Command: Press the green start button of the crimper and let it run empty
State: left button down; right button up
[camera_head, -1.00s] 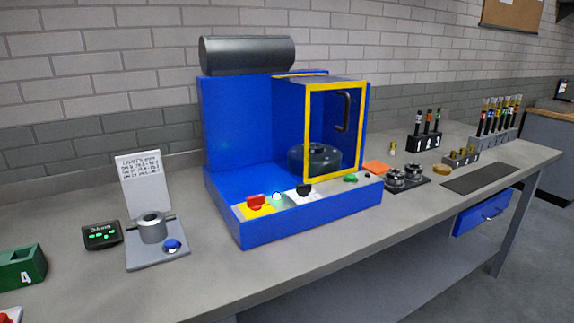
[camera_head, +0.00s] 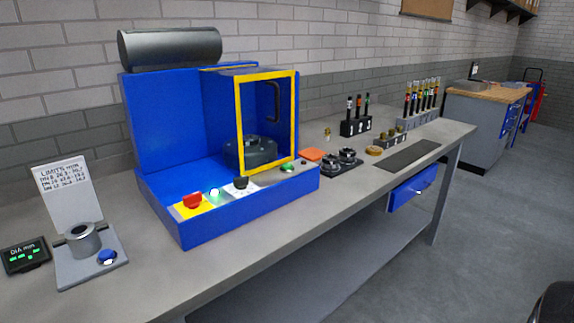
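The blue crimper (camera_head: 245,210) stands on the grey workbench. Its yellow-framed door (camera_head: 238,125) has a dark handle and appears closed in front of the dark round crimping head (camera_head: 250,152). The green start button (camera_head: 287,168) is on the front panel, right of the black knob (camera_head: 241,183). A red switch on a yellow plate (camera_head: 192,201) and a lit cyan-white lamp (camera_head: 214,192) are on the panel's left. Neither gripper is in view. A dark rounded shape at the bottom right corner cannot be identified.
A gauge stand (camera_head: 82,240) with a limits card and a digital display (camera_head: 26,256) are left of the crimper. Dies (camera_head: 342,161), a dark mat (camera_head: 411,154) and racks (camera_head: 355,126) are to the right. A blue drawer (camera_head: 412,188) hangs under the bench.

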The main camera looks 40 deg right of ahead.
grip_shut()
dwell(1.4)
